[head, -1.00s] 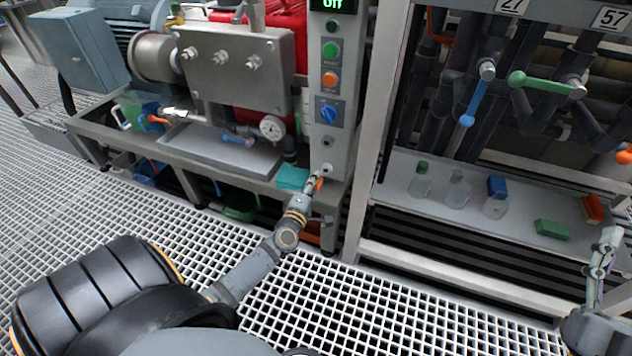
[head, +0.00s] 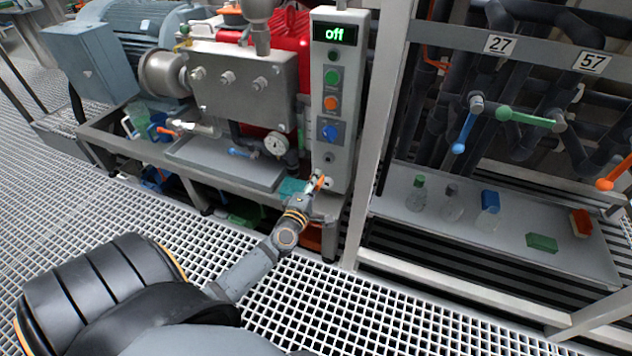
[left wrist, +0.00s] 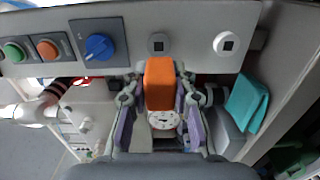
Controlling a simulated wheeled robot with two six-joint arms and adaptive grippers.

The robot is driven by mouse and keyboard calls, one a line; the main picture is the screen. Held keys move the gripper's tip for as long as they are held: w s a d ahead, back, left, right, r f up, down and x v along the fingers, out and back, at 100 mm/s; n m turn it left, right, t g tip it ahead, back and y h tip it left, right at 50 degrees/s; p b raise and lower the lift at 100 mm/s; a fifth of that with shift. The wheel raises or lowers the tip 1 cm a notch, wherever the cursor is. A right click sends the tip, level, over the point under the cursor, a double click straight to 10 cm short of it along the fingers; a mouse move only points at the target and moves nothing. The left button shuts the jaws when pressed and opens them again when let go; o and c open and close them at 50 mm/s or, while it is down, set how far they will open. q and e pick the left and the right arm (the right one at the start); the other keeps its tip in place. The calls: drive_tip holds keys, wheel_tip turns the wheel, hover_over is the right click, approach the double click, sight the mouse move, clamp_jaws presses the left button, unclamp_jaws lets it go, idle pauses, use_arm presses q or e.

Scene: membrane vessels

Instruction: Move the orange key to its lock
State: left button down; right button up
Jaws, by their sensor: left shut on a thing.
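The orange key (head: 320,182) is in my left gripper (head: 314,181), which is shut on it at the lower end of the grey control panel (head: 333,100). In the left wrist view, the orange key (left wrist: 159,82) sits between the two fingers of the left gripper (left wrist: 160,100). One round lock with a dark square centre (left wrist: 158,43) lies just beyond the key's end. A second, similar lock (left wrist: 228,43) lies to the right. I cannot tell whether the key touches the lock. My right gripper is out of view.
The panel has a green button (head: 331,76), an orange button (head: 330,102) and a blue knob (head: 330,131). A teal cloth-like item (head: 291,188) lies left of the gripper. At right, a shelf (head: 400,205) holds bottles and a green block (head: 541,242).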

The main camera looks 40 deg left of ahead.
sight(328, 159)
use_arm(q)
drive_tip(key=shift+r, duration=0.1)
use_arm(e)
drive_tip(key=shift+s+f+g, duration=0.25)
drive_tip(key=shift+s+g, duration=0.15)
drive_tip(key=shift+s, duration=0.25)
use_arm(q)
drive_tip(key=shift+w, duration=0.1)
drive_tip(key=b+x, duration=0.1)
drive_tip(key=x, duration=0.4)
drive_tip(key=shift+w+a, duration=0.15)
drive_tip(key=shift+w, duration=0.15)
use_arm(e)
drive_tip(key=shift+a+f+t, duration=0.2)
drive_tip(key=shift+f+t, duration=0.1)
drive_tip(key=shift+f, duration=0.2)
use_arm(q)
drive_tip(key=shift+p, duration=0.45)
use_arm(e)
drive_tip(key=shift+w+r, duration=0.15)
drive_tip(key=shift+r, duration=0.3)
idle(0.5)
use_arm(q)
drive_tip(key=shift+w+a, duration=0.15)
drive_tip(key=shift+w, duration=0.45)
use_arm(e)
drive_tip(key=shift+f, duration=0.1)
